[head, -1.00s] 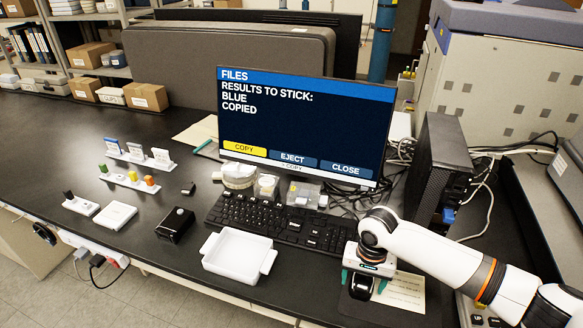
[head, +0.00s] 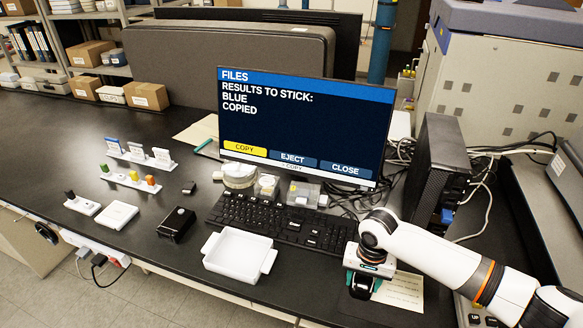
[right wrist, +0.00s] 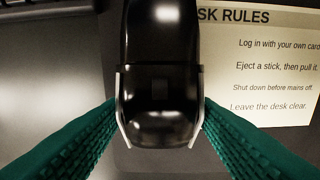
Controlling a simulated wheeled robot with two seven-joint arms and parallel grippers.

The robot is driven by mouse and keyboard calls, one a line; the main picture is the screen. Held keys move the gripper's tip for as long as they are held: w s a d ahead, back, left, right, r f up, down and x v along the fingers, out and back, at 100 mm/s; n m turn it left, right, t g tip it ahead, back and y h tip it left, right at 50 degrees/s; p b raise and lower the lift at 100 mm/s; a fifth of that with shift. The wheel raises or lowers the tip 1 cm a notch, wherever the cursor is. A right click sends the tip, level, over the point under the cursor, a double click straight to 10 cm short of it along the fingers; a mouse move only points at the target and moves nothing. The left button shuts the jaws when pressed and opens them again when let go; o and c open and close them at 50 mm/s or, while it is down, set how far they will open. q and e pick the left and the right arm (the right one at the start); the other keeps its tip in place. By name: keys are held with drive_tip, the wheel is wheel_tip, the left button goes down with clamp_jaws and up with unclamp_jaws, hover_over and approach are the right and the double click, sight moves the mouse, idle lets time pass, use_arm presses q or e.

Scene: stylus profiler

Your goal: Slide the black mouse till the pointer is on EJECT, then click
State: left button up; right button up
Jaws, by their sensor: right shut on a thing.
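The black mouse (right wrist: 160,80) lies on the dark mat (head: 362,312) in front of the monitor, and shows in the head view (head: 361,287) partly under my gripper. My right gripper (head: 361,283) points down with its green fingers on both sides of the mouse, shut on it, as the right wrist view also shows. The monitor (head: 300,125) reads "FILES, RESULTS TO STICK: BLUE COPIED". Its COPY button (head: 245,148) is yellow; EJECT (head: 292,159) and CLOSE (head: 345,168) are blue. I cannot make out a pointer for certain. My left gripper is not in view.
The keyboard (head: 280,222) lies left of the mouse. A white tray (head: 238,256) stands at the front. A paper headed with desk rules (right wrist: 262,60) lies right of the mouse. A black computer tower (head: 437,170) stands behind my right arm.

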sight(390, 296)
drive_tip(key=shift+s+d+r+p, duration=0.1)
drive_tip(key=shift+s+d+p, duration=0.15)
drive_tip(key=shift+d+p, duration=0.45)
drive_tip(key=shift+s+d+f+p, duration=0.1)
drive_tip(key=shift+s+d+p, duration=0.2)
drive_tip(key=shift+d, duration=0.55)
drive_tip(key=shift+s+d+r+p, duration=0.1)
drive_tip(key=shift+s+d+p, duration=0.05)
drive_tip(key=shift+d+p, duration=0.55)
drive_tip(key=shift+s+d+p, duration=0.15)
drive_tip(key=shift+d+p, duration=0.1)
drive_tip(key=shift+d, duration=0.4)
drive_tip(key=shift+s+d+p, duration=0.15)
drive_tip(key=shift+d+p, duration=0.1)
drive_tip(key=shift+d, duration=0.35)
drive_tip(key=o, duration=1.1)
drive_tip(key=shift+c, duration=0.6)
wheel_tip(390, 296, up, 3)
drive_tip(key=p, duration=0.3)
drive_tip(key=shift+r+p, duration=0.5)
drive_tip(key=shift+r, duration=1.4)
